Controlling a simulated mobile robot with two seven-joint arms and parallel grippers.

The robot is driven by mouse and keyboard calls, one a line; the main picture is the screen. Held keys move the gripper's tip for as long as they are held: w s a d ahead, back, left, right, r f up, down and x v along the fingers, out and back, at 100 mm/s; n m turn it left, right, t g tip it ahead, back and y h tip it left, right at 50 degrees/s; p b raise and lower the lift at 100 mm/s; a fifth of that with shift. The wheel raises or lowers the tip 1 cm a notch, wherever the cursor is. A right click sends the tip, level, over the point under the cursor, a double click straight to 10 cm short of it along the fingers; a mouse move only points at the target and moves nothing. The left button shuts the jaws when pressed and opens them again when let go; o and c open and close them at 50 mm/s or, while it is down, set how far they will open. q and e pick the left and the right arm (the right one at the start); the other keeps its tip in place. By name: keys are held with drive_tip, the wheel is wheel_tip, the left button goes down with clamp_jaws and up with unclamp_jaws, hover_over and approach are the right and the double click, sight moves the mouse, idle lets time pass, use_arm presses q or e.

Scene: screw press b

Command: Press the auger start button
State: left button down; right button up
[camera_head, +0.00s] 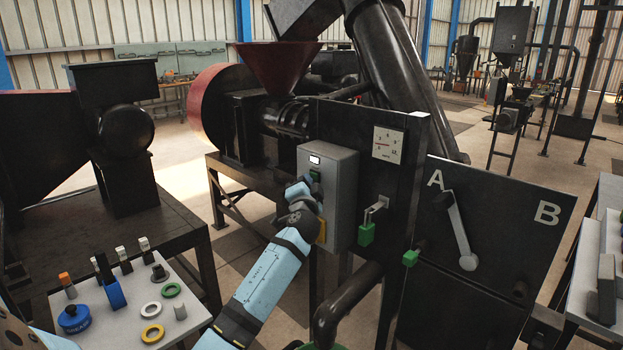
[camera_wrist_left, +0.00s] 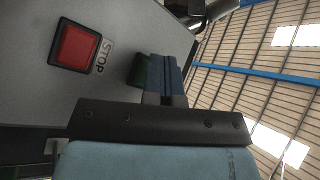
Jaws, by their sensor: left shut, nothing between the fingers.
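The grey control box (camera_head: 343,190) is on the front of the dark machine panel. It has a small lit display (camera_head: 314,160) at the top and a green button (camera_head: 315,174) below it. My left gripper (camera_head: 300,189) is at the box's face, its fingers close to the green button. In the left wrist view, the shut, empty fingers (camera_wrist_left: 162,74) partly cover the green button (camera_wrist_left: 138,73); whether they touch it I cannot tell. A red square button (camera_wrist_left: 75,46) labelled STOP (camera_wrist_left: 103,56) is beside it on the same face.
A dial gauge (camera_head: 388,145) and a green-handled lever (camera_head: 367,232) are right of the box. A panel marked A and B carries a long lever (camera_head: 458,230). A grey board (camera_head: 115,318) with rings and pegs is at the lower left. A red hopper (camera_head: 278,65) stands behind.

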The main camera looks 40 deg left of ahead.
use_arm(q)
drive_tip(key=shift+s, duration=0.8)
drive_tip(key=s, duration=0.1)
drive_tip(key=s+p, duration=0.1)
drive_tip(key=s, duration=0.3)
drive_tip(key=shift+a, duration=0.25)
idle(0.4)
